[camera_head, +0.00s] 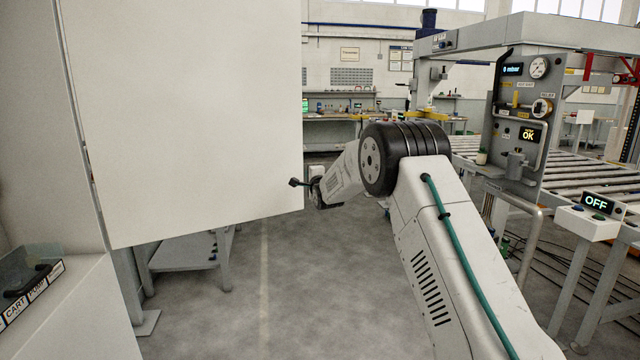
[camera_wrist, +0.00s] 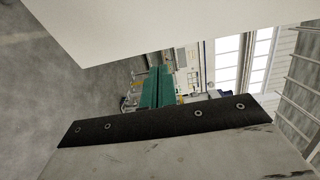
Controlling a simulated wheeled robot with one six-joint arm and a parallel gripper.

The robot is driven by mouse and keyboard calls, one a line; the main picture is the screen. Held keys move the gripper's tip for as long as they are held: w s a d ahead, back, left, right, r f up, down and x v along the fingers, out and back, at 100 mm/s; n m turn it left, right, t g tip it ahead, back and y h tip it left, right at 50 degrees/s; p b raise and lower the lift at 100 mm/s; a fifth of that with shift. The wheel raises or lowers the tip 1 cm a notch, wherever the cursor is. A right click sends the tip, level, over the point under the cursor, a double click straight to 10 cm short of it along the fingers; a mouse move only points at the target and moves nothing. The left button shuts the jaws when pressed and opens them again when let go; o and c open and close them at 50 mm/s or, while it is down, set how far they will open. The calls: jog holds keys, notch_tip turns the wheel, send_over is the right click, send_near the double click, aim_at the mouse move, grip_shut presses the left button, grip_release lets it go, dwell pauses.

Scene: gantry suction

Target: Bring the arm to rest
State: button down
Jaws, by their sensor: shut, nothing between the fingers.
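My arm reaches up from the lower right in the head view, bends at a black ringed joint and runs left and down to its wrist. My gripper (camera_head: 297,183) is small and dark at the arm's end, seen from far off. It is shut and holds nothing. It overlaps the right edge of a large pale panel (camera_head: 185,110), in front of it in the picture; I cannot tell whether they touch. In the wrist view the fingers cannot be made out clearly; a dark bolted strip (camera_wrist: 160,122) crosses the lower part.
A gauge panel reading OK (camera_head: 518,120) and a roller conveyor (camera_head: 590,170) stand right of the arm. An OFF box (camera_head: 590,218) is at the far right. A grey bench (camera_head: 185,253) stands below the pale panel. The floor (camera_head: 290,290) between is clear.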

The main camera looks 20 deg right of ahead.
jog(key=s+d, duration=0.2)
jog(key=s, duration=0.8)
notch_tip(320, 180, down, 8)
jog(key=s+n+g, duration=0.3)
jog(key=n+g, duration=0.1)
jog(key=s+a+f+n+g, duration=0.25)
jog(key=s+n+g, duration=0.2)
jog(key=s, duration=0.65)
jog(key=s+a+r+n+g, duration=0.2)
jog(key=s+r+n, duration=0.1)
jog(key=s, duration=1.3)
jog(key=s+a+r+n+g, duration=0.3)
jog(key=s+r, duration=0.1)
jog(key=s, duration=1.3)
jog(key=s+a+r+n+g+y, duration=0.1)
jog(key=s+a+r+n+g, duration=0.2)
jog(key=s, duration=1.3)
jog(key=shift+s+r+n, duration=0.25)
jog(key=shift+r+n, duration=0.3)
jog(key=shift+r, duration=0.15)
